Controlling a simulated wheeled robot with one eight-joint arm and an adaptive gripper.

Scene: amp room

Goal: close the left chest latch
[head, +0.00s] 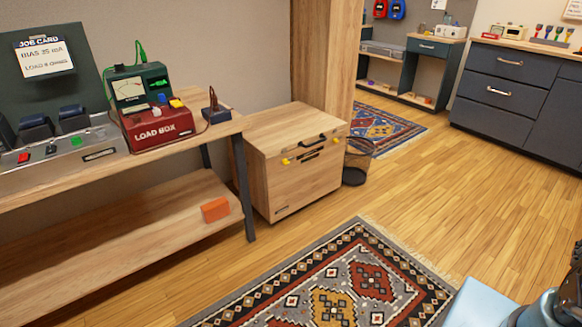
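The wooden chest (302,187) stands on the floor right of the workbench, in the middle of the head view. Its lid (284,127) lies down on the box, with a black handle (308,141) at the front edge. The left chest latch (285,161) shows as a small yellow piece on the front, near the lid seam. A similar yellow right latch (335,140) sits farther along the front. Both are too small to tell whether they are open or closed. My gripper is not in view; only parts of my own body show at the bottom right.
A workbench (95,168) with a red load box (158,124) stands left of the chest, its dark leg close by. A patterned rug (345,283) and open wood floor (440,190) lie in front.

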